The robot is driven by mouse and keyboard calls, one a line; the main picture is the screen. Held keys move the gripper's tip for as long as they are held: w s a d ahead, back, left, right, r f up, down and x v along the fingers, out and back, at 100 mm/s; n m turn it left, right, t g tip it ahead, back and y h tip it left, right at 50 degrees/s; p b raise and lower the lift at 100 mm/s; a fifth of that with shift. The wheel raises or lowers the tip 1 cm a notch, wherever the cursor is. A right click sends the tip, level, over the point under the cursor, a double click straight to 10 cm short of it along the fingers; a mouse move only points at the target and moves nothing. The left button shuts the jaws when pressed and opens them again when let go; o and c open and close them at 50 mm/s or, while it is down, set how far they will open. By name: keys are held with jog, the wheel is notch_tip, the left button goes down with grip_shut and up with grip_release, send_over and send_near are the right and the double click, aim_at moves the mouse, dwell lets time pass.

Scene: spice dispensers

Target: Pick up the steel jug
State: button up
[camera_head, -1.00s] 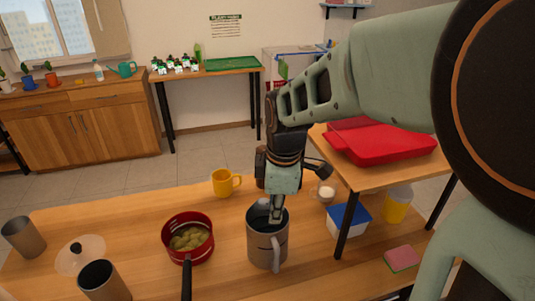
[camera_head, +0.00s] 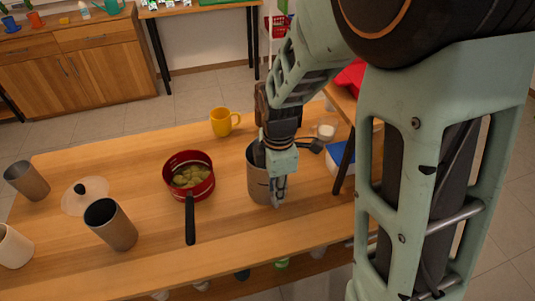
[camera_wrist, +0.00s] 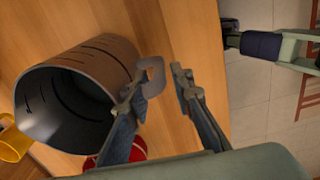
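The steel jug (camera_head: 258,187) stands upright on the wooden table, to the right of the red pot. My gripper (camera_head: 278,192) is in front of it and hides part of it and its handle in the head view. In the wrist view the jug (camera_wrist: 85,80) shows its open mouth, empty inside, with graduation marks. Its handle (camera_wrist: 153,76) points toward the gap between my fingers. My gripper (camera_wrist: 163,85) is open there. One finger lies beside the jug wall, close to the handle; I cannot tell whether it touches.
A red pot (camera_head: 175,188) with greenish contents has its black handle toward the front edge. A yellow mug (camera_head: 221,122) is behind. Grey cups (camera_head: 117,230), a lid (camera_head: 77,198) and a white cup (camera_head: 12,248) stand left. A raised shelf (camera_head: 341,105) is close right.

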jog(key=shift+f, duration=0.6)
grip_shut()
jog(key=shift+w+r, duration=0.1)
